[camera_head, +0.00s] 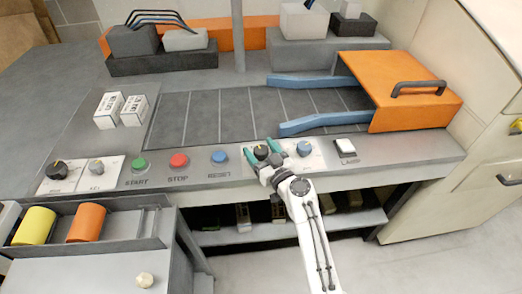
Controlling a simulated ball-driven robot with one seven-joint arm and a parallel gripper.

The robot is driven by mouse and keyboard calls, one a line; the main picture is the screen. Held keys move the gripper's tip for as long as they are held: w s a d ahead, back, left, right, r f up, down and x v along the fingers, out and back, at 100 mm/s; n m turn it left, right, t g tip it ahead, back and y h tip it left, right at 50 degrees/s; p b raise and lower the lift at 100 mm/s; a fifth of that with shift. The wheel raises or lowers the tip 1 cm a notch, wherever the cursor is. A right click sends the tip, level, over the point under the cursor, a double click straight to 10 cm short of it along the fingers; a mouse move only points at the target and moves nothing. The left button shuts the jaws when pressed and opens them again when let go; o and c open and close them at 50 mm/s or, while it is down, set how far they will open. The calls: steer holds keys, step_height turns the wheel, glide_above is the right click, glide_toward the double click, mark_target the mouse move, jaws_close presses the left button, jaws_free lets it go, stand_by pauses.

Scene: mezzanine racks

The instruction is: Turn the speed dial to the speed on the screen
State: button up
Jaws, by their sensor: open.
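My gripper (262,152) is at the front edge of the grey bench, its green-tipped fingers open. The fingertips lie on either side of a black dial (262,152) on a white plate; I cannot tell whether they touch it. Another black dial (58,170) and a grey dial (96,165) stand at the left end. The dial labels are too small to read or hidden, so I cannot tell which is the speed dial. No screen with a readable speed shows.
Green START (139,164), red STOP (179,160) and blue RESET (219,157) buttons line the front edge left of my gripper. A white switch (344,146) is at right. Behind are a dark belt (215,115), blue rails (310,123) and an orange hood (385,75).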

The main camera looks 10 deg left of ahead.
steer(key=shift+c, duration=0.4)
steer(key=c, duration=0.9)
steer(key=shift+o, duration=0.2)
steer(key=shift+m+t+h+p, duration=0.5)
steer(key=shift+h, duration=0.2)
steer(key=m+h+p, duration=0.1)
steer(key=m+t+h+p, duration=0.1)
steer(key=h, duration=0.1)
steer(key=shift+s+a+r+t+p, duration=0.1)
steer(key=shift+a+r+t+p, duration=0.1)
steer(key=shift+t+p, duration=0.15)
steer(key=m+t+h+p, duration=0.1)
steer(key=m+h+p, duration=0.1)
steer(key=h, duration=0.1)
steer(key=shift+m, duration=0.3)
steer(key=h, duration=0.1)
steer(key=m+h, duration=0.1)
steer(key=h, duration=0.1)
steer(key=m+h, duration=0.1)
steer(key=shift+d+f, duration=0.1)
steer(key=shift+f, duration=0.2)
steer(key=shift+d+m+h+b, duration=0.1)
steer(key=shift+m+h+b, duration=1.15)
steer(key=shift+h, duration=0.65)
steer(key=shift+m+h, duration=0.25)
steer(key=shift+h, duration=0.05)
